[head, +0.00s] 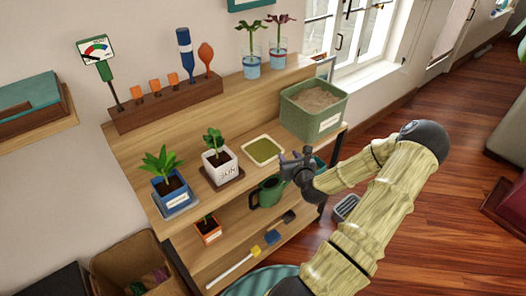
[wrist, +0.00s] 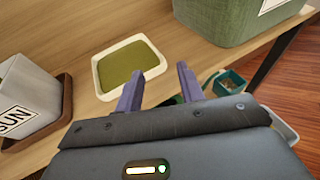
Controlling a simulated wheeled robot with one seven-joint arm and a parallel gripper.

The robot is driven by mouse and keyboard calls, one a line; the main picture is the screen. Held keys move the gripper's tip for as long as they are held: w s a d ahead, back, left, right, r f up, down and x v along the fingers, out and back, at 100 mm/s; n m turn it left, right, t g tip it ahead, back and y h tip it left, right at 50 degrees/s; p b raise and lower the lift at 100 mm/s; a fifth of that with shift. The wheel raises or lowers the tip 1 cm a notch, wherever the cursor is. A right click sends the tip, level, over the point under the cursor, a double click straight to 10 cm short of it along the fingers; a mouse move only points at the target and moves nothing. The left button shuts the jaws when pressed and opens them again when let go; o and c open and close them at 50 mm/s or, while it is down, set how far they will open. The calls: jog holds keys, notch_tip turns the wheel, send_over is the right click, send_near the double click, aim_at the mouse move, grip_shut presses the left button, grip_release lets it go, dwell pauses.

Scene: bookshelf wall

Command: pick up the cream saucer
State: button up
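The cream saucer (head: 263,150) is a shallow, rounded-square dish with a cream rim and a green inside. It lies flat on the wooden bench top (head: 248,183), between the white potted plant and the green bin. In the wrist view the saucer (wrist: 125,68) is ahead of my gripper, left of centre, and its near right edge is partly covered by a finger. My gripper (wrist: 160,72) is open, with two purple fingers apart and nothing between them. In the head view my gripper (head: 287,156) is at the bench's front edge, to the right of the saucer.
A green bin of soil (head: 313,108) stands right of the saucer. A white potted plant (head: 219,165) and a blue potted plant (head: 172,190) stand to the left. A green watering can (head: 267,191) and small tools are on the lower shelf. Bare wood surrounds the saucer.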

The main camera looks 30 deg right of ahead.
aim_at(282, 148)
jog(key=shift+x, duration=0.95)
jog(key=shift+w+a, duration=0.1)
jog(key=x, duration=0.5)
jog(key=shift+w+f, duration=0.15)
jog(key=shift+w, duration=0.15)
jog(key=shift+s, duration=0.1)
grip_shut()
